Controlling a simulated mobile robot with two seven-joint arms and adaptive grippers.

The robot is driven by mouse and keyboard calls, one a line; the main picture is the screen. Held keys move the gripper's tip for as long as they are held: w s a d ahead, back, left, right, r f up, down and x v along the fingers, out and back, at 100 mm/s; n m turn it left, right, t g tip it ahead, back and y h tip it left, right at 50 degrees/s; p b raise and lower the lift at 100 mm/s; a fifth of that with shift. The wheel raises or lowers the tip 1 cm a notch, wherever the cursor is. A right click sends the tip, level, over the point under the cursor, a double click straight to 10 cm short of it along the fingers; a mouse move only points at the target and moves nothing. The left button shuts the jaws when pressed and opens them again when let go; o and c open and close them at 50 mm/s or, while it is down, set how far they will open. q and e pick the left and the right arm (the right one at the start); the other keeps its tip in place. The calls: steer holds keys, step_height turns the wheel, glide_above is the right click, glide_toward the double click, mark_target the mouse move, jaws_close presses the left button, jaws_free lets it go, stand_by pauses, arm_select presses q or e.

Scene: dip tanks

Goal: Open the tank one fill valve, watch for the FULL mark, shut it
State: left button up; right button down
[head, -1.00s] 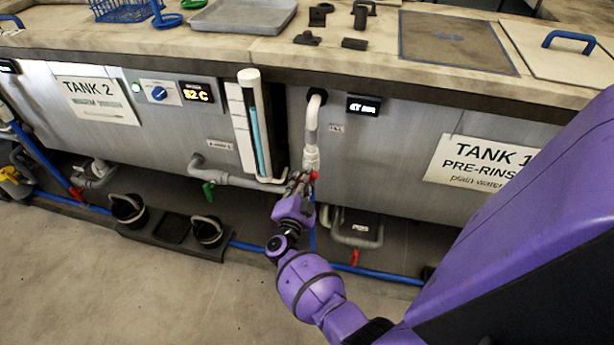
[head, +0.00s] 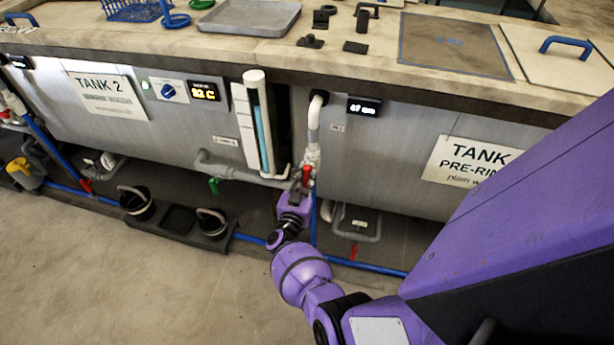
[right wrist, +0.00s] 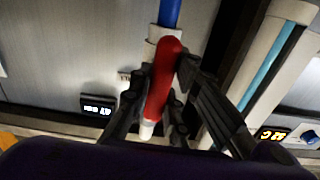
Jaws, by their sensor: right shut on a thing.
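The tank one fill valve's red handle (head: 306,176) is on the pale fill pipe (head: 313,125), low on the front of tank 1. In the right wrist view the red handle (right wrist: 165,80) lies between the black fingers of my right gripper (right wrist: 160,100), which is shut on it. In the head view my right gripper (head: 298,190) is at the valve and partly covers it. The handle runs roughly along the pipe. A sight tube (head: 264,130) with a blue column stands left of the pipe. I cannot make out a FULL mark. My left gripper is not in view.
A small lit display (head: 364,107) is right of the pipe; its digits are hard to read. The tank 2 panel (head: 188,92) is to the left.

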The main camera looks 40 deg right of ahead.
steer(key=shift+n, duration=0.3)
steer(key=c, duration=1.6)
jaws_free()
steer(key=shift+c, duration=0.2)
steer(key=v, duration=1.2)
steer(key=shift+s+f, duration=0.1)
